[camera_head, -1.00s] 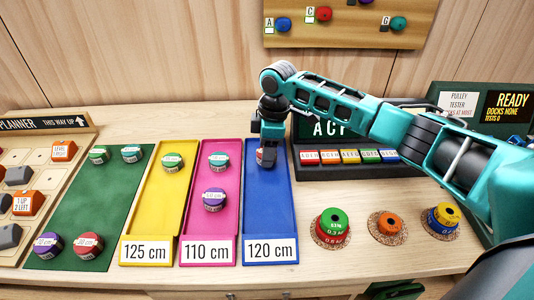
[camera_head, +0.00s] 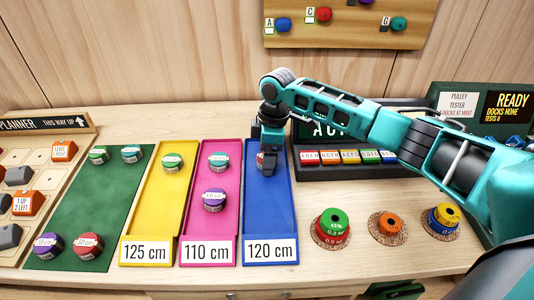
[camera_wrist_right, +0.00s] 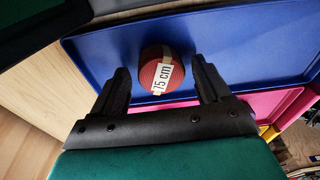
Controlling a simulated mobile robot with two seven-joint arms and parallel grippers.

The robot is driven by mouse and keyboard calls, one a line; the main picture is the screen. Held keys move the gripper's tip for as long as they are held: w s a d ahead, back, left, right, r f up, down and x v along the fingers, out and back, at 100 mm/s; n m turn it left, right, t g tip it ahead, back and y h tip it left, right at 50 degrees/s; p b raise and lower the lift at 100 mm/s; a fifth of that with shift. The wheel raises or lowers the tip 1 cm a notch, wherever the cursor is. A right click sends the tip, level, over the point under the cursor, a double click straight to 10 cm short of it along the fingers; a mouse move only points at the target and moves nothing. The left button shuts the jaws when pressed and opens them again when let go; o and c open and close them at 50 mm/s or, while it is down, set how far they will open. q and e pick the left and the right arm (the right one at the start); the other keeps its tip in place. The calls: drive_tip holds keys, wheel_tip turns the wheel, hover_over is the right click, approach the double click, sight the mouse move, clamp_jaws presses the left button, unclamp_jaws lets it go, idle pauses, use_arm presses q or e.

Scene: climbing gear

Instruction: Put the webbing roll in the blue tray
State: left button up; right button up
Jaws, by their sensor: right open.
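The red webbing roll with a "75 cm" label (camera_wrist_right: 162,73) lies in the blue tray (camera_wrist_right: 235,50), near its far end. In the head view the roll (camera_head: 261,158) is mostly hidden by my right gripper (camera_head: 268,158). The blue tray (camera_head: 268,210) carries a "120 cm" sign at its front. In the right wrist view my right gripper (camera_wrist_right: 160,72) is open, with its fingers on either side of the roll and visible gaps between. My left gripper is not in view.
A magenta tray (camera_head: 212,228) and a yellow tray (camera_head: 152,215) stand left of the blue one, with rolls in them. A green mat (camera_head: 78,205) holds several rolls. A dark rack of labelled blocks (camera_head: 350,172) and weight stacks (camera_head: 333,226) are on the right.

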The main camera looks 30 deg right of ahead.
wheel_tip(320, 180, up, 12)
drive_tip(key=d+p, duration=0.1)
drive_tip(key=shift+s+d+r, duration=0.15)
drive_tip(key=shift+s, duration=0.15)
idle(0.5)
